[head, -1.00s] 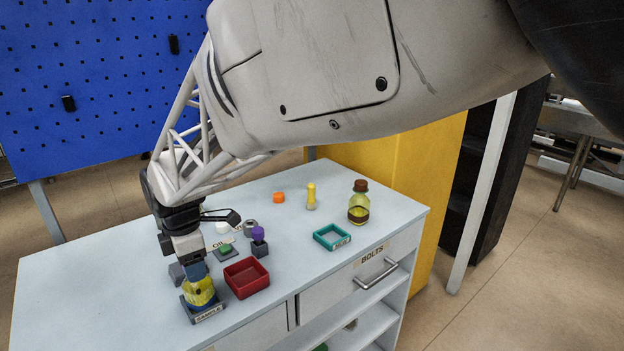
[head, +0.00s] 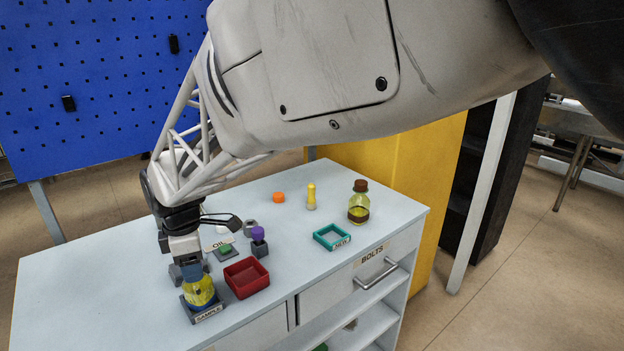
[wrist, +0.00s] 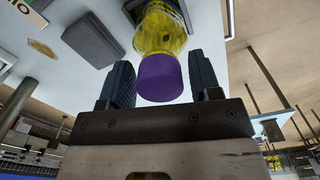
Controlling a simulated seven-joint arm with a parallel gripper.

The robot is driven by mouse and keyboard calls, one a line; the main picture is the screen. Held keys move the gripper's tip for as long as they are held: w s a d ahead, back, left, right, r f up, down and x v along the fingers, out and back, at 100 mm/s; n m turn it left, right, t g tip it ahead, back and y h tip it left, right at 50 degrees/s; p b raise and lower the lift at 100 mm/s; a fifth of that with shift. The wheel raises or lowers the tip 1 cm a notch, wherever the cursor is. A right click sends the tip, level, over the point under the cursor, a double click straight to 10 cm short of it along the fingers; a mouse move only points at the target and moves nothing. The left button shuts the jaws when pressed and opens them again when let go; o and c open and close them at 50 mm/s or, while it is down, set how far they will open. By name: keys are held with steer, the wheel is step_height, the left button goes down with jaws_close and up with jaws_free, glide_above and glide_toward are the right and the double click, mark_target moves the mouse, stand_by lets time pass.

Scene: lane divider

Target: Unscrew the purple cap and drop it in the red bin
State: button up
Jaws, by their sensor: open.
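The purple cap (wrist: 160,79) sits on top of a bottle of yellow liquid (wrist: 160,30) in the wrist view. My gripper (wrist: 163,80) is open with one finger on each side of the cap, and a gap shows at least on the right. In the head view my gripper (head: 192,272) is above the bottle (head: 200,292), which stands in a grey holder labelled SAMPLE (head: 208,314); the cap is hidden there by my gripper. The red bin (head: 252,288) is open and stands just right of the bottle.
A small purple-topped piece (head: 258,234) stands in a grey block behind the red bin. A green piece (head: 224,249), a teal tray (head: 332,243), an orange cap (head: 278,197), a yellow-topped vial (head: 311,196) and a brown-capped bottle (head: 359,203) are further off. The left tabletop is clear.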

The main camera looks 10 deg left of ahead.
steer(key=shift+m, duration=0.7)
steer(key=shift+m, duration=0.8)
steer(key=shift+c, duration=0.2)
steer(key=c, duration=0.5)
steer(key=shift+c, duration=0.2)
steer(key=shift+n, duration=0.3)
steer(key=shift+n, duration=0.8)
